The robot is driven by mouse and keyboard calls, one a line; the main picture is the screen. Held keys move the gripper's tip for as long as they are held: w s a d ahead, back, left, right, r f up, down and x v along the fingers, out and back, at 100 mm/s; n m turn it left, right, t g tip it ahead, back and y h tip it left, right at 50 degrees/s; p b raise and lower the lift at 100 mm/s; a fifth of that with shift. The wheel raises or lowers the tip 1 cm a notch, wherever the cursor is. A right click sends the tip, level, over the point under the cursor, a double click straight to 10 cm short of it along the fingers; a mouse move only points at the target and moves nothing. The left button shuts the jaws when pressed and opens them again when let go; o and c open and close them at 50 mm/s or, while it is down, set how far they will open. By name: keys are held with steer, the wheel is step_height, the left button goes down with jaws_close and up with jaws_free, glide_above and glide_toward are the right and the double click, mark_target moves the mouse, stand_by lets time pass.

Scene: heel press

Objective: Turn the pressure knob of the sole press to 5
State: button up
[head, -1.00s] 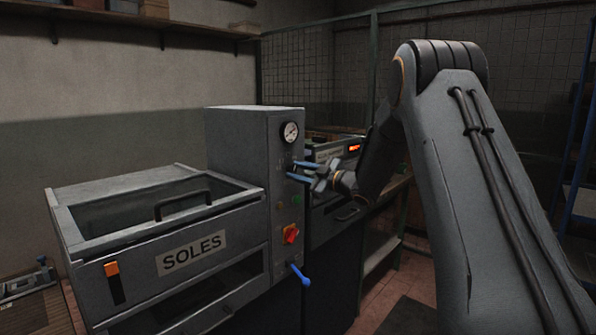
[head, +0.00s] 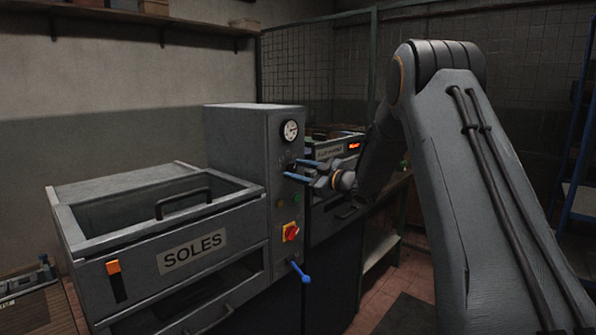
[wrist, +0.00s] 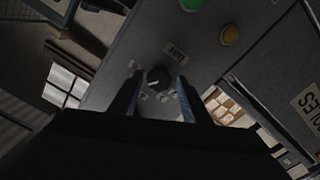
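The sole press, labelled SOLES (head: 192,251), stands at the left with its control panel facing me. In the wrist view, the dark round pressure knob (wrist: 157,78) with a light pointer mark sits on the panel, a "bar" label (wrist: 174,52) near it. My gripper (head: 288,169) is at the panel, below the gauge (head: 290,131). In the wrist view my gripper (wrist: 157,90) has its blue fingers apart, one on each side of the knob. I cannot tell whether they touch it. The digits around the knob are too blurred to read.
Below the knob are a red rotary switch (head: 291,232) on a yellow plate and a blue-handled lever (head: 300,272). Green (wrist: 191,4) and yellow (wrist: 231,35) buttons show in the wrist view. Another machine with a red display (head: 354,146) stands behind my gripper.

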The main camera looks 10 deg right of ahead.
steer(key=shift+o, duration=0.3)
steer(key=shift+r, duration=0.1)
steer(key=shift+s+d, duration=0.25)
steer(key=b+v, duration=0.2)
steer(key=v, duration=0.5)
